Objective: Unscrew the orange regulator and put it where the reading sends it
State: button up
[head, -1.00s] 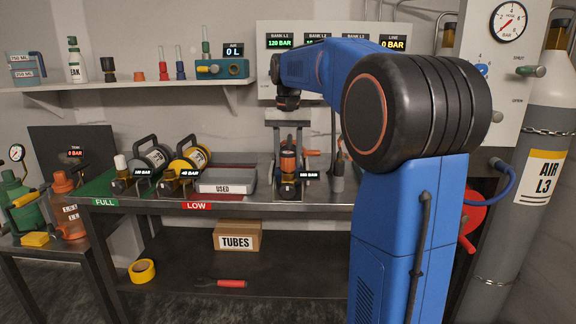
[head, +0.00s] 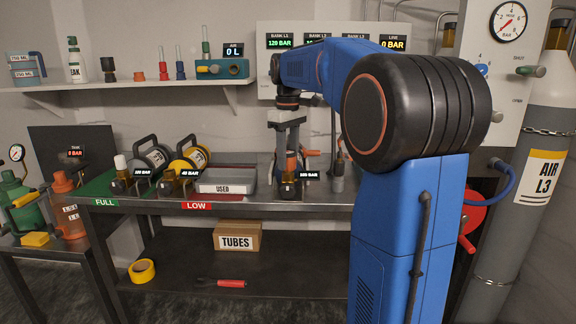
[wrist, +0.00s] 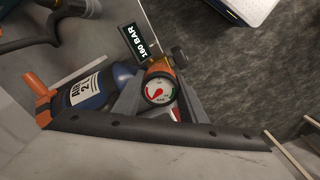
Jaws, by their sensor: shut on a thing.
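The orange regulator (wrist: 163,72) with its round gauge (wrist: 159,92) shows in the wrist view, between my gripper's grey fingers (wrist: 155,100). My gripper (head: 288,165) is shut on it at the bench in the head view, where a finger hides much of it. A blue bottle (wrist: 88,92) marked AIR 2 L lies beside the regulator in the wrist view. Whether the thread still joins them cannot be told. A small display (wrist: 138,45) by the regulator appears to read 160 BAR. The gauge needle is red, its value too small to read.
The grey USED tray (head: 228,188) is left of my gripper. A shelf (head: 130,90) holds small fittings. A TUBES box (head: 237,236) sits below.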

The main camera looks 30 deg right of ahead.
jog(key=shift+n, duration=0.5)
jog(key=o, duration=1.2)
jog(key=shift+n, duration=0.3)
jog(key=m, duration=1)
jog(key=shift+m, duration=0.4)
jog(key=m, duration=0.5)
jog(key=shift+m, duration=0.4)
jog(key=m, duration=0.5)
